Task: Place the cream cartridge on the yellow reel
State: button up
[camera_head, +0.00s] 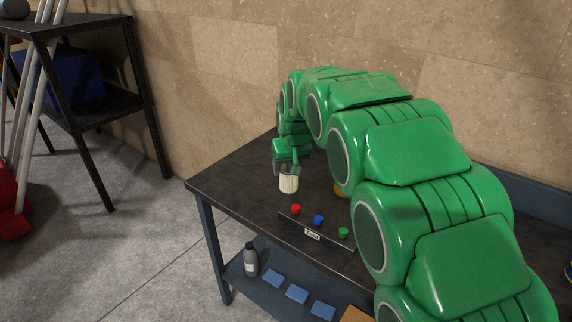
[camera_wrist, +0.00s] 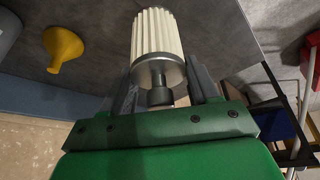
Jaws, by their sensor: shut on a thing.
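The cream cartridge (camera_head: 288,184) is a ribbed, pale cylinder above the table's far left part. It also shows in the wrist view (camera_wrist: 156,36), with a grey metal collar and stub at its near end. My gripper (camera_wrist: 162,88) is shut on that stub, one finger on each side. In the head view my gripper (camera_head: 287,170) is small, just above the cartridge. I cannot make out a yellow reel for certain. A small yellow-orange thing (camera_head: 340,191) shows beside my arm, mostly hidden by it.
A yellow funnel-like thing (camera_wrist: 63,48) and a grey rounded thing (camera_wrist: 8,30) are in the wrist view. A button panel (camera_head: 313,233) with red, blue and green knobs stands at the table's front edge. Bare dark tabletop (camera_head: 236,178) lies left of the cartridge.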

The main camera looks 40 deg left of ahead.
aim_at(290, 175)
jog(key=shift+s+d+r, duration=0.55)
jog(key=shift+s+d, duration=0.25)
jog(key=shift+d, duration=0.05)
jog(key=shift+s+d+r, duration=0.5)
jog(key=shift+s+d, duration=0.25)
jog(key=shift+d, duration=0.1)
